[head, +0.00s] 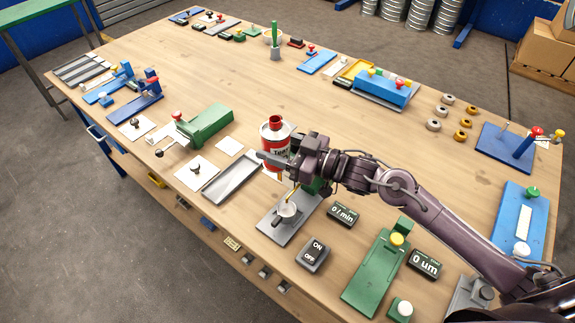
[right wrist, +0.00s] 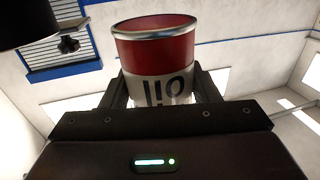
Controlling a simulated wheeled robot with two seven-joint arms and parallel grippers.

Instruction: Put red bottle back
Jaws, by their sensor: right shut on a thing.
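The red bottle (head: 276,139) is a red and white can with a red cap and dark lettering, near the middle of the workbench. It looks upright in the head view. My right gripper (head: 287,160) is shut around its lower part. In the right wrist view the bottle (right wrist: 155,50) sits between the fingers, with its red band, metal rim and upside-down "Oil" lettering showing. I cannot tell how far its base is above the bench. My left gripper is not in view.
A grey plate with a metal cup (head: 287,210) lies just in front of the gripper. A grey tray (head: 231,180) and a green device (head: 206,124) are to the left. An on/off switch box (head: 313,254) and a display (head: 343,215) stand nearby. The bench behind the bottle is fairly clear.

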